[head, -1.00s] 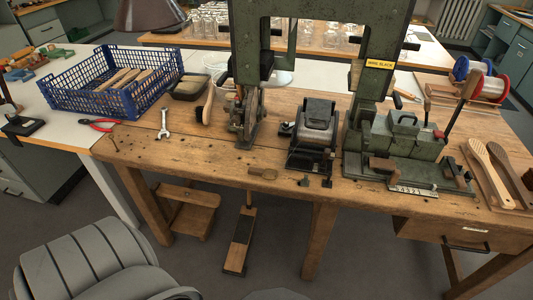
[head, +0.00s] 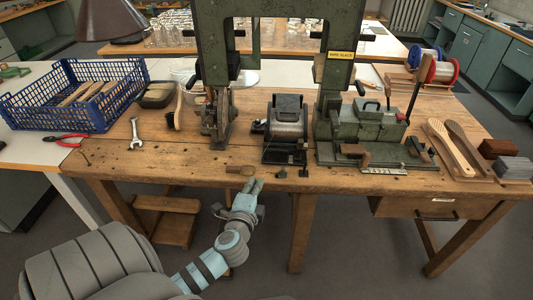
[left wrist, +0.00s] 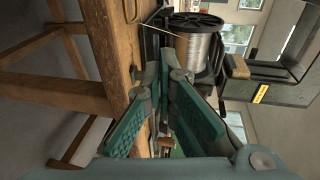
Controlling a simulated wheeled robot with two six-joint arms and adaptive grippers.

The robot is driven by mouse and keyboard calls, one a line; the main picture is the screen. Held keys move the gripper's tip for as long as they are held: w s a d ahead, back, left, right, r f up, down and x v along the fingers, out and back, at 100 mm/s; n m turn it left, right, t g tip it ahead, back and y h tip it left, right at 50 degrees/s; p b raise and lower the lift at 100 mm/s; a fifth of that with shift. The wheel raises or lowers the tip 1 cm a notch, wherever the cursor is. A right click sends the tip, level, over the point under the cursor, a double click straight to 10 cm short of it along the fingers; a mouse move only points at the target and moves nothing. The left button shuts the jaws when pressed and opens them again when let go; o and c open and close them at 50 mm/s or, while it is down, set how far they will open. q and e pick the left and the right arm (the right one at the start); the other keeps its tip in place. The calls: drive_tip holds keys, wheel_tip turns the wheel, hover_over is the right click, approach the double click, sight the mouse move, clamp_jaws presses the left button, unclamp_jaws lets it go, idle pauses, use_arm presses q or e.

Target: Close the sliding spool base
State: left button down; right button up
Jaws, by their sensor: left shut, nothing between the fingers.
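The spool base (head: 283,157) is a black frame near the front edge of the wooden bench, with a dark-flanged spool of silvery wire (head: 287,122) in it. In the left wrist view the wire spool (left wrist: 196,50) shows near the top, with the dark base (left wrist: 152,42) beside it. My left gripper (head: 254,184) is at the bench's front edge, left of and in front of the base, apart from it. In the left wrist view its fingers (left wrist: 166,72) meet at the tips, shut and empty. I cannot tell how far the base is slid out. My right gripper is not in view.
A small wooden piece (head: 240,169) lies at the bench edge by my left gripper. The green machine (head: 265,11) stands over the bench behind the base. A green fixture (head: 365,128) is to the right. A wrench (head: 136,134) and brush (head: 174,110) lie left.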

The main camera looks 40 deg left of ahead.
sight(267, 150)
use_arm(q)
drive_tip(key=x, duration=0.4)
drive_tip(key=r+b+x, duration=0.1)
drive_tip(key=x, duration=0.4)
drive_tip(key=r+b+x, duration=0.1)
drive_tip(key=x, duration=0.3)
drive_tip(key=shift+w+a, duration=0.3)
drive_tip(key=shift+w, duration=0.25)
drive_tip(key=shift+a, duration=0.1)
